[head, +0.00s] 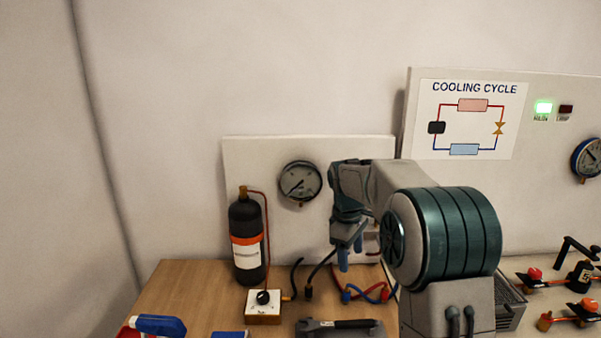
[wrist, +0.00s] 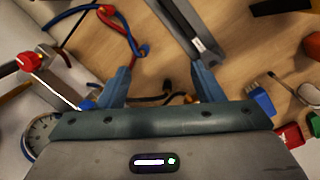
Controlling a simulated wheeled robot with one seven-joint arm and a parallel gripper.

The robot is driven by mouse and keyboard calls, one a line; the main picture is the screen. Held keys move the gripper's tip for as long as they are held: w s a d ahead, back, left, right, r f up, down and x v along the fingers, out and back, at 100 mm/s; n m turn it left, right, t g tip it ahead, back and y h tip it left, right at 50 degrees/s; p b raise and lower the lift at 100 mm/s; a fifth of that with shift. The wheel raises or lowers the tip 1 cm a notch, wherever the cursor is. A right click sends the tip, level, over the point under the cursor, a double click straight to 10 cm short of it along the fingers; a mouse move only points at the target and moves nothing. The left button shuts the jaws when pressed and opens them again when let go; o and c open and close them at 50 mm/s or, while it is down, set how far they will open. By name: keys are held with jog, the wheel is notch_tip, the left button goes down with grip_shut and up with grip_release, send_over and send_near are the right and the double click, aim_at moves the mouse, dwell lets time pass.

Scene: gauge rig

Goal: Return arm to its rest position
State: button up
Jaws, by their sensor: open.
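My gripper (head: 349,258) hangs from my bent arm over the wooden table (head: 190,287), in front of the white backboard. Its blue fingertips point down. In the wrist view my gripper (wrist: 163,82) shows its two blue fingers spread apart with nothing held between them. A dark cable and the table top show beyond the fingers. My arm's large teal joint hides part of the board and table on the right in the head view.
A black bottle (head: 246,240) and a white knob box (head: 263,306) stand left of my gripper. Red and blue hoses (head: 367,294) lie below it. A grey tool (head: 339,328) lies at the front. A gauge (head: 300,181) is on the backboard. Valves (head: 580,275) stand right.

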jog(key=s+d+r+m+t, duration=0.1)
jog(key=s+r+m, duration=0.15)
jog(key=s, duration=0.55)
jog(key=s+r+m, duration=0.2)
jog(key=s+m, duration=0.1)
jog(key=s, duration=0.6)
jog(key=s+f+m+t, duration=0.1)
jog(key=s+f+m, duration=0.1)
jog(key=s, duration=0.4)
jog(key=s+f+m+y, duration=0.1)
jog(key=s+f+m, duration=0.1)
jog(key=s, duration=0.5)
jog(key=shift+s+m+t, duration=0.2)
jog(key=shift+m+t, duration=0.2)
jog(key=shift+m, duration=0.15)
jog(key=shift+d, duration=0.1)
